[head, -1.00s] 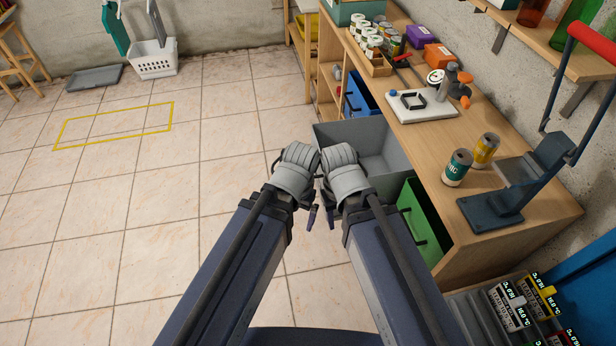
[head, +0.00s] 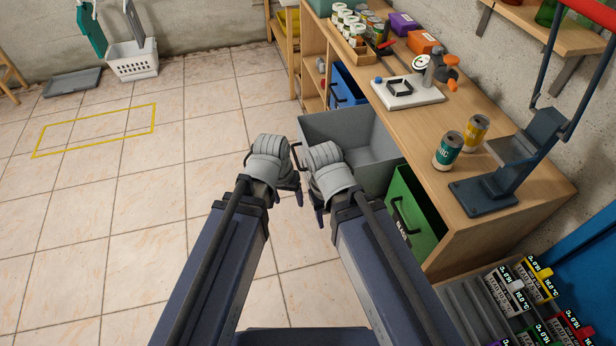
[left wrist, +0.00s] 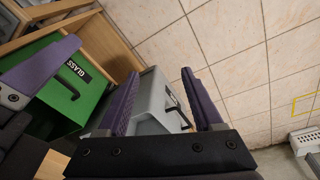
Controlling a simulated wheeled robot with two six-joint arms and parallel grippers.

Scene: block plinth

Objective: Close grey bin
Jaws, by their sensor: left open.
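The grey bin (head: 385,160) is pulled out from the front of the wooden bench, and its open top shows it empty where visible. My left gripper (head: 298,192) is open in front of the bin's outer face. In the left wrist view, the grey bin (left wrist: 152,100) and its dark handle (left wrist: 178,108) show between and beyond my left gripper's spread purple fingers (left wrist: 160,82). My right gripper (head: 322,212) is beside the left one, close to the bin's near front corner. Its fingers are mostly hidden, so its opening is unclear.
A green bin (head: 418,215), labelled GLASS in the left wrist view, is nearer along the bench (head: 500,225). A blue bin (head: 346,88) is farther back. Cans and tools stand on the benchtop. The tiled floor (head: 150,220) to the left is clear.

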